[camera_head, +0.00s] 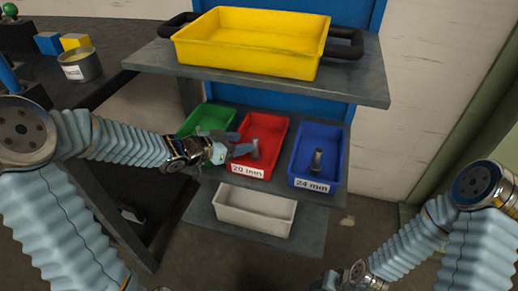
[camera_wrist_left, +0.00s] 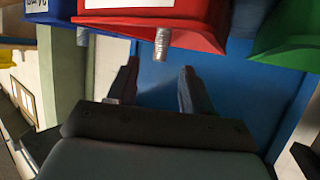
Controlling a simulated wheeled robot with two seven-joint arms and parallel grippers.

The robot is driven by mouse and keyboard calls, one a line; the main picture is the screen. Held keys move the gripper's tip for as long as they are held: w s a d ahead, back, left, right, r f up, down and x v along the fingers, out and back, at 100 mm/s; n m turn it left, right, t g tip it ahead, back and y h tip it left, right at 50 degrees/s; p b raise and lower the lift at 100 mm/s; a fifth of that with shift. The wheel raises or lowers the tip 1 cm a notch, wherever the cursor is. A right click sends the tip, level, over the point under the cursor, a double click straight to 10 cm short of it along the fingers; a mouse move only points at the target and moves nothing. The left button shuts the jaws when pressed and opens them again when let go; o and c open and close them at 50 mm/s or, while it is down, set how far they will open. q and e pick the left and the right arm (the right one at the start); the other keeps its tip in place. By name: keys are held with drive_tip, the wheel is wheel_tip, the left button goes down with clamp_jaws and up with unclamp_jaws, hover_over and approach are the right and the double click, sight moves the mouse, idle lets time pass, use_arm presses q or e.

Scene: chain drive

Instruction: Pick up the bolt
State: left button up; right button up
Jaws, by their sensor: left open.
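A grey metal bolt (camera_head: 255,149) stands in the red bin (camera_head: 275,133) labelled 20 mm. It also shows in the left wrist view (camera_wrist_left: 162,42), where the picture is upside down. My left gripper (camera_head: 240,146) is over the red bin, close to this bolt. In the left wrist view its two fingers (camera_wrist_left: 158,74) are spread, with the bolt in line with the gap and nothing between them. A second bolt (camera_head: 317,159) stands in the blue bin (camera_head: 331,146) labelled 24 mm. My right gripper is at the bottom edge, its fingers not clear.
A green bin (camera_head: 210,117) is left of the red one, partly behind my left arm. A shelf (camera_head: 370,84) with a yellow tray (camera_head: 250,55) hangs above the bins. A white bin (camera_head: 255,212) sits below. A metal can (camera_head: 80,66) stands on the left bench.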

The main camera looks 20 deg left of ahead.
sight(253, 141)
use_arm(q)
drive_tip(key=x, duration=0.3)
drive_tip(key=shift+w+d+f+b, duration=0.2)
drive_tip(key=shift+w+f+b, duration=0.05)
drive_tip(key=shift+f+b, duration=0.1)
drive_tip(key=b+x, duration=0.1)
drive_tip(key=x, duration=0.3)
drive_tip(key=shift+w+f, duration=0.15)
drive_tip(key=shift+f, duration=0.15)
drive_tip(key=shift+w+d, duration=0.2)
drive_tip(key=shift+w, duration=0.05)
drive_tip(key=shift+c, duration=0.3)
clamp_jaws()
